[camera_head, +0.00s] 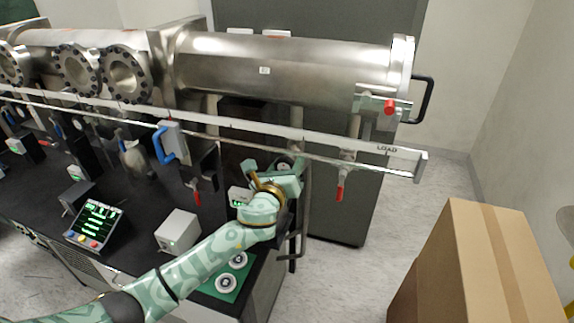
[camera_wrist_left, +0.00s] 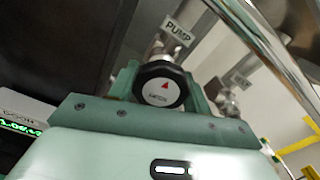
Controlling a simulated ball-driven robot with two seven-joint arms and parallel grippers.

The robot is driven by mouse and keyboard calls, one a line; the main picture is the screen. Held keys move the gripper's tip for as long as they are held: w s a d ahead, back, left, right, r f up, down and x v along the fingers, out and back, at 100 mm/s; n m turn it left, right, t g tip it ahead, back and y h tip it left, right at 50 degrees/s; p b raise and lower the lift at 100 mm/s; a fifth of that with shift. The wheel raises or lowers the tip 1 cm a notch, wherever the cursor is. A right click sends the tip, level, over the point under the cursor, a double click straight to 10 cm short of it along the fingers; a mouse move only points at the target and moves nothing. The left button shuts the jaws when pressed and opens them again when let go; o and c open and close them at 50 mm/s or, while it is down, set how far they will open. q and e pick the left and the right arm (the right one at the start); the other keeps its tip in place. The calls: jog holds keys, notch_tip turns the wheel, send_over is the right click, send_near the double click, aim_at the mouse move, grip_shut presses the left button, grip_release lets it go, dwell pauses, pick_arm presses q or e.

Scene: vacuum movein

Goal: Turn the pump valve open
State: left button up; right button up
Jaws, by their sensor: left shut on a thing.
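My right gripper is not in view.
A steel chamber (camera_head: 285,68) runs across the back, with a metal rail (camera_head: 330,139) below it. Red-handled valves hang near the rail. A small grey box (camera_head: 178,230) stands on the black bench. A cardboard box (camera_head: 475,265) stands at right, with clear floor between.

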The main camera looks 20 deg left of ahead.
pick_arm(q)
jog(key=n, duration=0.4)
jog(key=shift+n, duration=0.3)
jog(key=n, duration=0.4)
jog(key=shift+r+n, duration=0.1)
jog(key=shift+n, duration=0.2)
jog(key=n, duration=0.4)
jog(key=shift+d+n+p, duration=0.1)
jog(key=shift+n+p, duration=0.2)
jog(key=shift+p, duration=0.05)
jog(key=n+p, duration=0.1)
jog(key=n, duration=0.2)
jog(key=shift+r, duration=0.15)
jog(key=n+p, duration=0.1)
jog(key=n, duration=0.4)
jog(key=shift+p, duration=0.3)
jog(key=n+p, duration=0.2)
jog(key=n, duration=0.2)
jog(key=shift+r, duration=0.1)
jog(key=n+p, duration=0.2)
jog(key=n, duration=0.3)
jog(key=shift+p, duration=0.35)
jog(key=shift+a+n+p, duration=0.2)
jog(key=shift+n+p, duration=0.6)
jog(key=shift+n, duration=0.9)
jog(key=shift+s+f, duration=0.1)
jog(key=shift+f, duration=0.1)
